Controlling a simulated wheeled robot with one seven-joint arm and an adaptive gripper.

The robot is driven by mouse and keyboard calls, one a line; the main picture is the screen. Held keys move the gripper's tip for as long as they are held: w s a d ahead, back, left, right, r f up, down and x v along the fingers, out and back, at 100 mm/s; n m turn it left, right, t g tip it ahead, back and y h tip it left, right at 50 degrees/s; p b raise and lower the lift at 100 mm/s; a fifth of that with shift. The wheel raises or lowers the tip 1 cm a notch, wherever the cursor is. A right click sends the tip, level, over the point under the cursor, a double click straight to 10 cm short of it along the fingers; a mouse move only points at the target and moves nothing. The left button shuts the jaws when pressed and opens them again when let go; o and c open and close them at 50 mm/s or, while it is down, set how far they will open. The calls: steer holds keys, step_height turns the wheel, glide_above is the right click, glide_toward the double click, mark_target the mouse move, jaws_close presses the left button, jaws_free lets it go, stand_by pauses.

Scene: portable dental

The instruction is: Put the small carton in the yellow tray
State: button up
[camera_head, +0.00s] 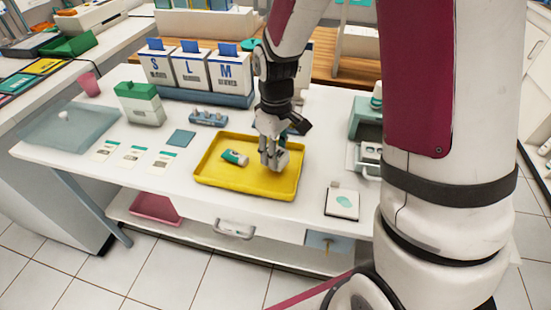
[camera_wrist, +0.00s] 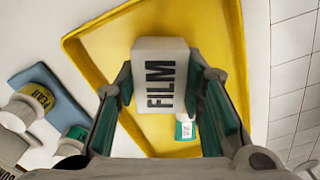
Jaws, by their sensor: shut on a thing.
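The small carton (camera_wrist: 160,80) is white with FILM printed in black, and it fills the middle of the wrist view. My gripper (camera_head: 270,158) is shut on it, with one finger on each side. The carton is over the right half of the yellow tray (camera_head: 215,176); I cannot tell whether its underside touches the tray floor. The tray also shows behind the carton in the wrist view (camera_wrist: 100,50).
A green-and-white tube (camera_head: 235,157) lies in the tray, left of my gripper. Glove boxes (camera_head: 190,68) stand behind it. A blue rack with small bottles (camera_head: 208,118) is behind left, and a white pad (camera_head: 342,203) lies right of the tray. The tray's front left is clear.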

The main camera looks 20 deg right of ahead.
steer(key=shift+f, duration=1.3)
steer(key=shift+f, duration=0.1)
steer(key=o, duration=1)
